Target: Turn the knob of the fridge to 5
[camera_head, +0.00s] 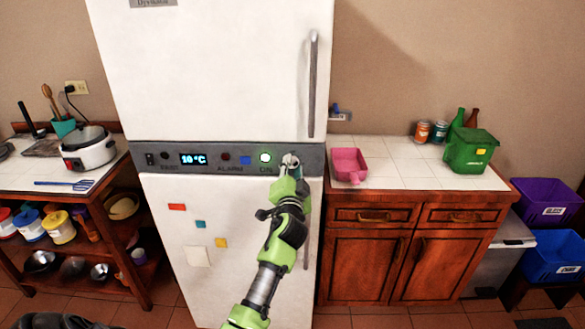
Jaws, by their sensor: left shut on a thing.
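The white fridge (215,75) stands in the middle, with a grey control panel (222,159) across it between its upper and lower doors. My left gripper (290,163) is at the right part of the panel, shut on the knob there. The gripper covers most of the knob, so its setting cannot be read. My right gripper is not in view.
The fridge's upper handle (313,85) is just above my left gripper. A tiled counter (400,170) at the right holds a pink scoop (349,165) and a green bin (470,151). A shelf unit with a rice cooker (88,149) stands left. Red floor lies in front.

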